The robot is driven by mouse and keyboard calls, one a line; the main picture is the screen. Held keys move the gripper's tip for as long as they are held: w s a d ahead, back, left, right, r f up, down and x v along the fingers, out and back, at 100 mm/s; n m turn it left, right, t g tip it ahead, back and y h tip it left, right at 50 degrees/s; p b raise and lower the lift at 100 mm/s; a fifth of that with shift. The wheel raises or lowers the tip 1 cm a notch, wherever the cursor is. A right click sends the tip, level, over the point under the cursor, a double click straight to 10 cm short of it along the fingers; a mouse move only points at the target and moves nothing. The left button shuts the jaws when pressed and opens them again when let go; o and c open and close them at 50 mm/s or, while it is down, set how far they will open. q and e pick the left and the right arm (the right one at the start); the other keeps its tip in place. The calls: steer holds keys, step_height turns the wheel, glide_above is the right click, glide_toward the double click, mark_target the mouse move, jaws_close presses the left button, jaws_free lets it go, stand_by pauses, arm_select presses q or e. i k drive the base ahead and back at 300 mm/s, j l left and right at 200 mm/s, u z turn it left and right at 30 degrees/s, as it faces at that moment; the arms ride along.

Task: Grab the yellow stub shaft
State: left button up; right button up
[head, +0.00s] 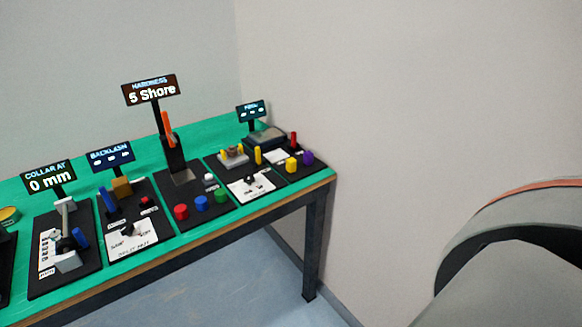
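A short upright yellow peg (257,156) stands on the black board at the right part of the green bench. It looks like the yellow stub shaft, but it is small in view and I cannot be certain. Beside it on its left is a grey fixture (233,159) with small yellow posts. A yellow block (291,164) sits to the right of the peg, next to a purple piece (307,157). A red peg (294,139) stands behind them. Neither of my grippers is in view.
The green bench (325,177) carries several black boards with signs, including a tall stand with an orange lever (167,129). Red, blue and green knobs (201,203) line its front. The bench's right end is near the wall. Floor (255,280) before it is clear.

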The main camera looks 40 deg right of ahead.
mark_target(291, 162)
steer(key=i+l+z, duration=0.45)
steer(key=i, duration=0.4)
steer(key=l+z, duration=0.1)
steer(key=z, duration=1.55)
